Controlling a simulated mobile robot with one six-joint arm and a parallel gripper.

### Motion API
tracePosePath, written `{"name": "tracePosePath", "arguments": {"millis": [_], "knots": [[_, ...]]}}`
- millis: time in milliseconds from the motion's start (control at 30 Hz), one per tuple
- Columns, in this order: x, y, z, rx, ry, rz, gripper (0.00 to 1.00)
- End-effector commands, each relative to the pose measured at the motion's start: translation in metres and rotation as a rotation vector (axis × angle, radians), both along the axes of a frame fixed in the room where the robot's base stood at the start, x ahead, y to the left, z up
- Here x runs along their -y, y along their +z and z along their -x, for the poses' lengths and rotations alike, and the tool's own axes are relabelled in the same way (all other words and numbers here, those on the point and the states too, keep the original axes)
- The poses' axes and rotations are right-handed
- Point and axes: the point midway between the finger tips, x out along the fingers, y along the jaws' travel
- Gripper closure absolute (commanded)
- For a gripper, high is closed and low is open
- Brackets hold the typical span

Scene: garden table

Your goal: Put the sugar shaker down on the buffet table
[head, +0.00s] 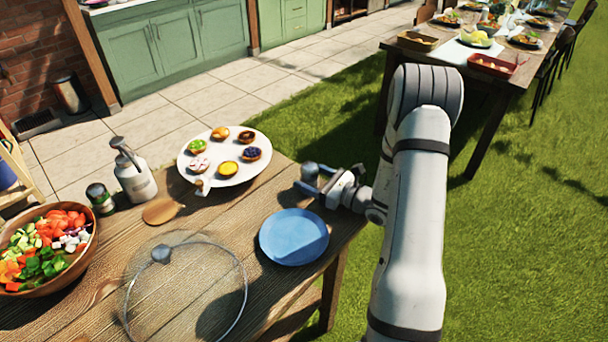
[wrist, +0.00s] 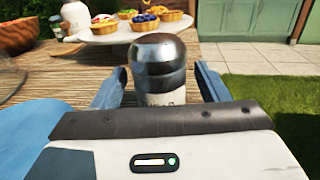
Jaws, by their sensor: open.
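The sugar shaker (wrist: 158,62) has a domed shiny metal cap over a pale body and looks upright in the wrist view. In the head view its grey cap (head: 309,171) shows at the right end of the wooden table (head: 215,225), just behind the blue plate. My gripper (head: 318,184) is open, with a blue finger on each side of the shaker in the wrist view (wrist: 160,85). The shaker's lower part is hidden behind my gripper, so I cannot tell whether its base touches the tabletop.
The blue plate (head: 294,237) lies close in front of my gripper. A white stand with tarts (head: 232,175) is to the left. A glass lid (head: 187,290), pump bottle (head: 134,178), spice jar (head: 100,199) and salad bowl (head: 83,258) stand farther left. Grass lies beyond the table's right edge.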

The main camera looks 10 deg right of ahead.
Motion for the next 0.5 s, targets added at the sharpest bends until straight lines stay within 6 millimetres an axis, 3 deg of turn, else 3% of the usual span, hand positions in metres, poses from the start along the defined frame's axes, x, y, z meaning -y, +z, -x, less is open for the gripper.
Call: {"name": "tracePosePath", "arguments": {"millis": [200,500], "knots": [[0.037,-0.001,0.036,0.000,-0.005,0.000,0.32],[0.063,0.000,0.064,0.001,0.000,0.000,0.32]]}}
